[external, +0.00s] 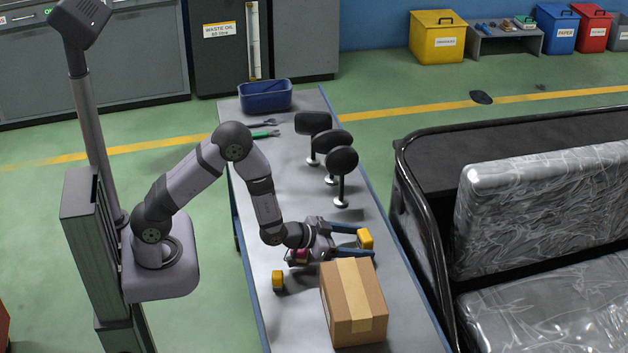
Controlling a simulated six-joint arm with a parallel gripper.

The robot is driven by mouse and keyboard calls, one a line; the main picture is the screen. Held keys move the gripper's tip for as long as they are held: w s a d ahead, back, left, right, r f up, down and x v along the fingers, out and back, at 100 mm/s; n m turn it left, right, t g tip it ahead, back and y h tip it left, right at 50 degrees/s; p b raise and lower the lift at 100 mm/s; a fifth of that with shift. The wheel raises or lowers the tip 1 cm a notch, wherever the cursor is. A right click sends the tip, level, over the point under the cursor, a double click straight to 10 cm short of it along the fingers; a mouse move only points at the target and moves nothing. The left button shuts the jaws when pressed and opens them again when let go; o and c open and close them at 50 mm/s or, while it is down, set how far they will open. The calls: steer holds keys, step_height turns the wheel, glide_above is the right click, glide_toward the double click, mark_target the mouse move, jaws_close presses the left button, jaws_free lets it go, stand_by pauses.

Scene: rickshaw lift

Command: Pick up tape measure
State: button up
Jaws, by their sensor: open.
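My gripper (366,243) is low over the workbench, pointing right, with its two blue-edged fingers spread apart. A small yellow block-like object (365,238) with a dark side lies at the fingertips, between or just beyond them; I cannot tell whether it touches either finger. A second small yellow and black object (277,281) stands on the bench to the left of the cardboard box, apart from my gripper. Both are small in the picture, and I cannot tell for certain which is the tape measure. A dark red item (297,256) is partly hidden under my wrist.
A taped cardboard box (352,305) stands just in front of my gripper on the bench (405,318). Several black mirrors (342,160) on stands are behind. A blue bin (265,96) and green-handled tool (265,135) lie at the far end. A rickshaw (520,210) stands right.

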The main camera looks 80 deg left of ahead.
steer(key=shift+w+f, duration=0.1)
steer(key=shift+w, duration=0.1)
steer(key=shift+c, duration=0.4)
steer(key=c, duration=1.1)
steer(key=shift+c, duration=0.2)
step_height(320, 180, up, 10)
